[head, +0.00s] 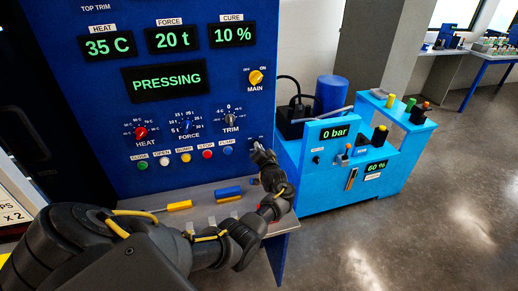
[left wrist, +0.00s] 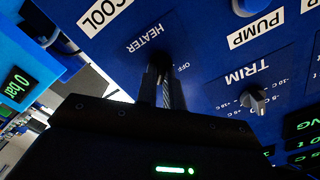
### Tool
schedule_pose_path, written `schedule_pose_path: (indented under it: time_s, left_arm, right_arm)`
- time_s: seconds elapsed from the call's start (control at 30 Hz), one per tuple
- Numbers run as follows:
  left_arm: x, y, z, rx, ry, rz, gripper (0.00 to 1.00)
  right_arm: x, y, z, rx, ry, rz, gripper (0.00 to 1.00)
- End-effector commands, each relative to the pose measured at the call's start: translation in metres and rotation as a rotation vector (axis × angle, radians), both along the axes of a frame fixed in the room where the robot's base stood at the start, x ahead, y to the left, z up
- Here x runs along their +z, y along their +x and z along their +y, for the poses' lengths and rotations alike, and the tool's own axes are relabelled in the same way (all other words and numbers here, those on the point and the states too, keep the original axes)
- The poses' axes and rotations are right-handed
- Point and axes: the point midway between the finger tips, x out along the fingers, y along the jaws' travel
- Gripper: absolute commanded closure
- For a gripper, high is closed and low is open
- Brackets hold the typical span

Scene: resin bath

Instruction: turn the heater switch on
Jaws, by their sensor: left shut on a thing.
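The blue press panel (head: 226,82) stands upright in front of me. Its HEATER label (left wrist: 146,40) and an OFF mark (left wrist: 183,67) show upside down in the left wrist view. My left gripper (head: 262,153) reaches the panel's lower right part; in the left wrist view its fingers (left wrist: 161,78) are together at the spot beside these labels, shut on the heater switch. The fingers hide most of the switch, so I cannot tell its position. My right gripper is not in view.
The PUMP button (head: 227,150) and TRIM knob (head: 230,118) are close by. A shelf (head: 205,193) below holds a blue block (head: 228,192) and a yellow-handled tool (head: 179,206). A light blue machine (head: 322,180) stands to the right. The floor beyond is clear.

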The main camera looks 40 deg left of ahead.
Motion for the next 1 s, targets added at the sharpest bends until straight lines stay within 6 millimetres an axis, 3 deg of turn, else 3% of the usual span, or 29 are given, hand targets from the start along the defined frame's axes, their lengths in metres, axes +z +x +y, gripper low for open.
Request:
schedule_pose_path:
  time_s: [0.1, 0.13, 0.3, 0.67, 1.0]
  left_arm:
    - [0.000, 0.000, 0.000, -0.001, 0.001, 0.002, 1.00]
    - [0.000, 0.000, 0.000, -0.001, 0.001, 0.002, 0.88]
    - [0.000, 0.000, 0.000, -0.001, 0.001, 0.001, 0.69]
    - [-0.001, -0.003, -0.006, -0.002, 0.001, 0.000, 0.69]
    - [-0.002, -0.038, -0.058, -0.003, -0.002, -0.002, 0.69]
  right_arm:
    - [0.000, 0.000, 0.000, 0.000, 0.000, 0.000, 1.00]
    - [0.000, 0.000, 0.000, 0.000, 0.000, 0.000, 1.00]
    - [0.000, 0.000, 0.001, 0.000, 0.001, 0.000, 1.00]
    - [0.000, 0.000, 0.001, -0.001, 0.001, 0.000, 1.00]
    - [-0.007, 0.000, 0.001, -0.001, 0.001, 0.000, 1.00]
